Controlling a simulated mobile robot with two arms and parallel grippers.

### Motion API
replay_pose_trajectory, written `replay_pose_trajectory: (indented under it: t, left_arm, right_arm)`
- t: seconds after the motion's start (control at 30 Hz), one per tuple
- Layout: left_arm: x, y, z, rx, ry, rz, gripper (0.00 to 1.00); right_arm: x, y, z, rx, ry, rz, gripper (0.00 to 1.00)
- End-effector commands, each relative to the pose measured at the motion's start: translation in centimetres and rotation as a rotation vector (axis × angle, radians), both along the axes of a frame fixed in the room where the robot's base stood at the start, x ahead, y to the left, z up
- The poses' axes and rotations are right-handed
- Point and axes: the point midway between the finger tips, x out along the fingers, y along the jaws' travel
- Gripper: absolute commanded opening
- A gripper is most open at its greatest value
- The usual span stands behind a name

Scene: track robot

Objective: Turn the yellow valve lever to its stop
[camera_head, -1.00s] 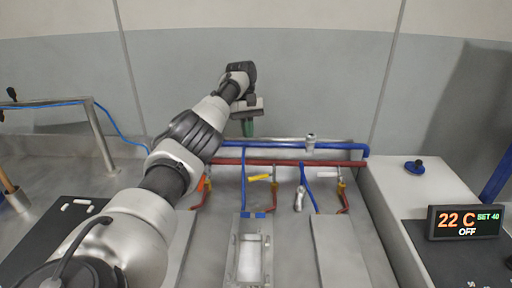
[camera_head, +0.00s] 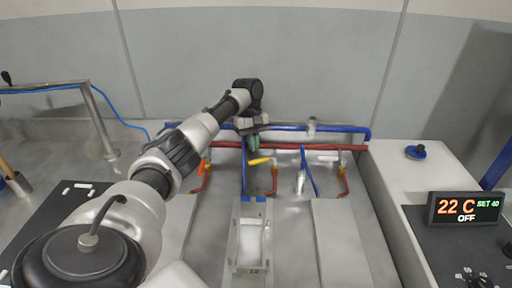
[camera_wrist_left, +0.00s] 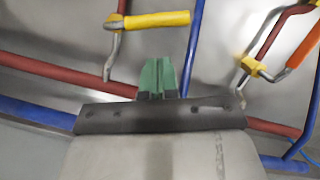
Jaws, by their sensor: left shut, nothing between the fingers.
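The yellow valve lever (camera_head: 259,161) sits on a red pipe branch in the middle of the pipe rack and points left from its pivot. It also shows at the top of the left wrist view (camera_wrist_left: 157,20), lying nearly level. My left gripper (camera_head: 254,146) has green fingertips and is just above and slightly left of the lever in the head view. In the left wrist view the green fingers (camera_wrist_left: 159,76) are together, with nothing between them, and a gap shows between them and the lever. My right gripper is not in view.
An orange lever (camera_head: 204,166) is left of the yellow one and a white lever (camera_head: 328,158) right of it. Red (camera_head: 300,146) and blue pipes run across behind. A metal tray (camera_head: 239,270) stands in front. A display (camera_head: 465,208) reads 22 C, SET 40, OFF.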

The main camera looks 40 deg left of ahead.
Motion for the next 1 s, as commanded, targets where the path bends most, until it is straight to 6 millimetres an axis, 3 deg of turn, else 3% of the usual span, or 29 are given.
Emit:
replay_pose_trajectory:
  t: [0.3, 0.77, 1.0]
  left_arm:
    - [-1.1, -2.0, -0.4, 0.001, 0.002, -0.001, 0.0]
    - [-1.2, -2.2, -0.5, 0.0, 0.002, 0.001, 0.0]
    - [-0.8, -3.0, -0.1, -0.002, 0.003, 0.026, 0.0]
  right_arm:
    - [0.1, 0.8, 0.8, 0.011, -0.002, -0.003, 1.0]
    - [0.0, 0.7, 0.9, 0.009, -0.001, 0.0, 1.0]
    - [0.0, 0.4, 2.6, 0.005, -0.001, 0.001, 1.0]
